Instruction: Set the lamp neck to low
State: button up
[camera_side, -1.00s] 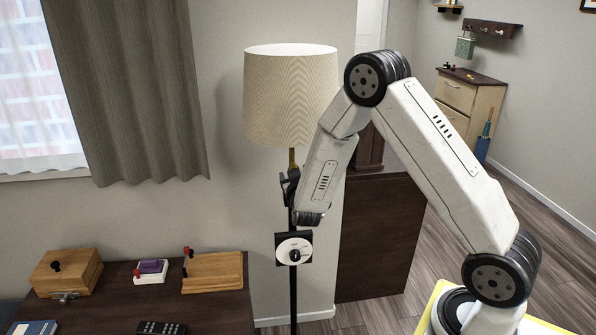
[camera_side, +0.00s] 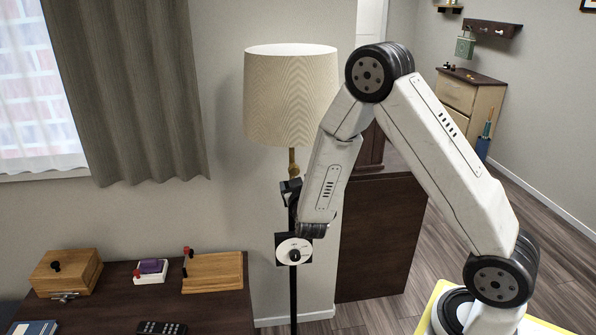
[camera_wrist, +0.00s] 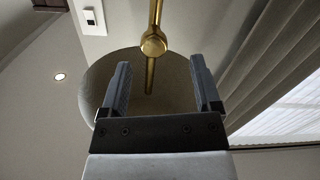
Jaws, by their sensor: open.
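The floor lamp has a cream shade (camera_side: 291,98), a brass neck (camera_side: 292,160) below it and a black pole (camera_side: 293,300). Contact with the lamp cannot be told.
A dark desk (camera_side: 120,300) at the lower left holds wooden boxes, a remote (camera_side: 161,328) and small switches. A dark brown cabinet (camera_side: 378,240) stands right of the lamp, behind my arm. A grey curtain (camera_side: 130,90) hangs at the left.

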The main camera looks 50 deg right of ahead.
jog(key=s+a+f+n+g+y, duration=0.2)
jog(key=s+a+n+g+y, duration=0.15)
jog(key=a+y, duration=0.7)
jog(key=s+a+n+g, duration=0.1)
jog(key=s+a+g, duration=0.1)
jog(key=s, duration=0.5)
jog(key=s+a+n+g+y, duration=0.1)
jog(key=s+g, duration=0.3)
jog(key=s, duration=0.4)
jog(key=shift+a+f+g, duration=0.15)
jog(key=shift+a+g, duration=0.2)
jog(key=shift+a, duration=0.1)
